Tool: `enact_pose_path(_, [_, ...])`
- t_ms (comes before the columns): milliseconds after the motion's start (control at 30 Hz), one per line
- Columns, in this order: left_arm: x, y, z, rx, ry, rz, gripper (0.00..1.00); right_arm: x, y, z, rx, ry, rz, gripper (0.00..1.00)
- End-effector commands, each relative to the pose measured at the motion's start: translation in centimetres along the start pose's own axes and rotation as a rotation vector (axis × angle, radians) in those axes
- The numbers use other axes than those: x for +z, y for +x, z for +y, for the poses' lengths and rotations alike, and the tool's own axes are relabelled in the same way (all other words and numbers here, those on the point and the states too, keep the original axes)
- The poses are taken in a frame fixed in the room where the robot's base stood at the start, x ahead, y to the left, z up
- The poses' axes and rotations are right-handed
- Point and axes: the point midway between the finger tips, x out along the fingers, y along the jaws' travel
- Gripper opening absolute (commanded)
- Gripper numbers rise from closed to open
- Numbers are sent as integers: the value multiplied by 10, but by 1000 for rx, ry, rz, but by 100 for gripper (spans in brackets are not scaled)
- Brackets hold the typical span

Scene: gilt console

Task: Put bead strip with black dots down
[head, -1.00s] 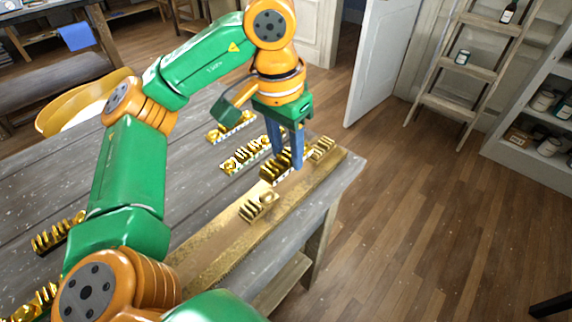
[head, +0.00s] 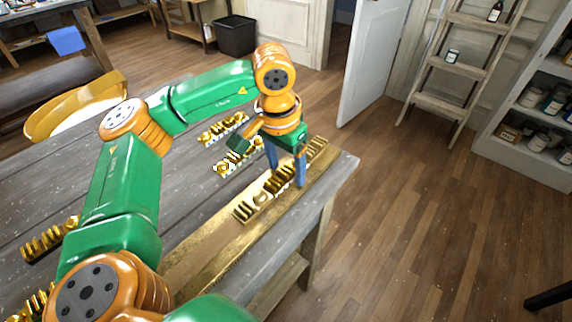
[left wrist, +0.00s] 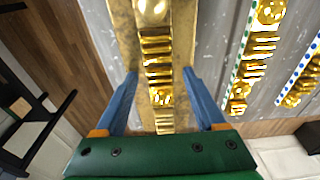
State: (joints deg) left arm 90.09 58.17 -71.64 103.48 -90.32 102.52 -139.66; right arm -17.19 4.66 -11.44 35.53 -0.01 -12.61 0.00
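My left gripper (head: 286,171) is open above the gilt board (head: 205,250) near the table's right end. A gold bead strip (head: 278,180) lies on the board between its fingers, in line with other gold pieces there. In the left wrist view, the open fingers (left wrist: 163,112) stand apart on either side of the gilt row, and gold beads (left wrist: 157,62) show between them. I cannot make out black dots on this strip's edge. My right gripper is out of view.
Two bead strips lie beside the board, one with green dots (left wrist: 245,65) and one with blue dots (left wrist: 304,75). More gold strips (head: 50,240) lie at the table's left. A yellow chair (head: 72,105) stands behind the table.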

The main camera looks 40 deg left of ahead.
Motion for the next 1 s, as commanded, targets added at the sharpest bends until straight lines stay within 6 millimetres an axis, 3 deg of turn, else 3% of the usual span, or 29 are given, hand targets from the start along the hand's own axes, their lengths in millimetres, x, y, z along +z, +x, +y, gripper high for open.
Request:
enact_pose_path(267, [-1,-9,0,0,0,3,72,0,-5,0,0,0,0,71])
enact_pose_path(467, [-2,-62,1,1,1,6,72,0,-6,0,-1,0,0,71])
enact_pose_path(533, [-2,-87,0,-1,0,5,72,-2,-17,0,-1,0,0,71])
enact_pose_path(700, [-2,-120,0,-1,0,3,72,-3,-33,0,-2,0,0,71])
enact_pose_path(1000, [-1,-124,0,0,1,0,72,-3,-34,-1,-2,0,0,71])
